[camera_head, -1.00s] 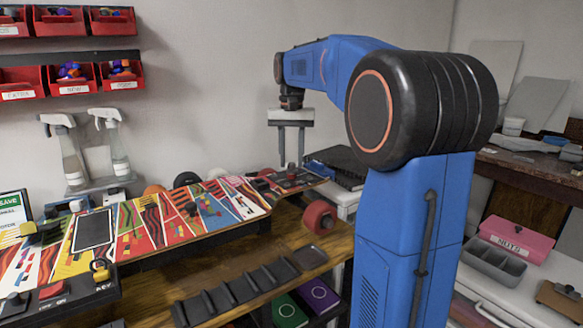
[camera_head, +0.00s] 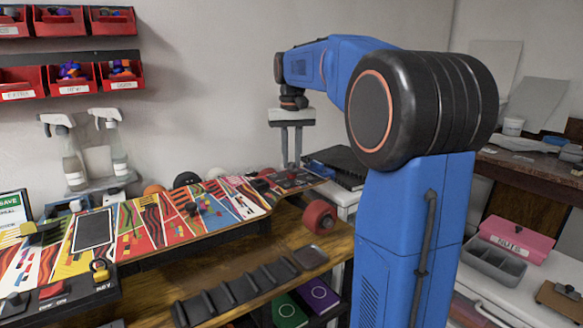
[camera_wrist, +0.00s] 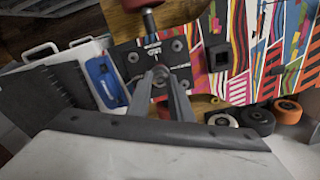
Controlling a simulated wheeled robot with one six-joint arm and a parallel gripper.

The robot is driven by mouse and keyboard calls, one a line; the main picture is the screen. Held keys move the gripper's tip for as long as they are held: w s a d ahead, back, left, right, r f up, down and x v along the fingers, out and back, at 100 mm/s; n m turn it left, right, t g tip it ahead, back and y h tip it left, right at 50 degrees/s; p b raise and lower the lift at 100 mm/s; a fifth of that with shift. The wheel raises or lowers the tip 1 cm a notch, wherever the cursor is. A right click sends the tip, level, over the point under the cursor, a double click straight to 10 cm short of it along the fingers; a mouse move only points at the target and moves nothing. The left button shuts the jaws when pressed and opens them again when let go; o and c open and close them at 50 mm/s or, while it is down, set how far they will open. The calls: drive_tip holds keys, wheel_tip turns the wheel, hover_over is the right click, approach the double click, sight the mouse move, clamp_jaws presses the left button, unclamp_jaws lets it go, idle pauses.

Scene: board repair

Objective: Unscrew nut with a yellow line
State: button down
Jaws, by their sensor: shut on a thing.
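The long board (camera_head: 225,212) with a bright patterned top lies across the wooden workbench. My gripper (camera_head: 291,165) points down at the dark right end of this board. In the wrist view my gripper (camera_wrist: 160,72) has its fingers drawn together on a small grey part at the board's dark end plate. The fingers hide most of this part, and I cannot make out a yellow line on it. Dark bolt heads (camera_wrist: 133,57) show beside the fingers on the same plate.
A red wheel (camera_head: 320,217) sticks out at the board's near side. Orange and dark wheels (camera_wrist: 287,110) stand beyond the board. A white case with a blue item (camera_wrist: 105,82) is close to the fingers. A ribbed dark tray (camera_head: 240,290) lies in front.

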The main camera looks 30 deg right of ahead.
drive_tip(key=shift+n, duration=1.2)
drive_tip(key=n, duration=0.3)
drive_tip(key=shift+n, duration=1.3)
drive_tip(key=n, duration=0.2)
drive_tip(key=shift+n, duration=0.4)
drive_tip(key=shift+r, duration=0.15)
drive_tip(key=shift+r, duration=1.5)
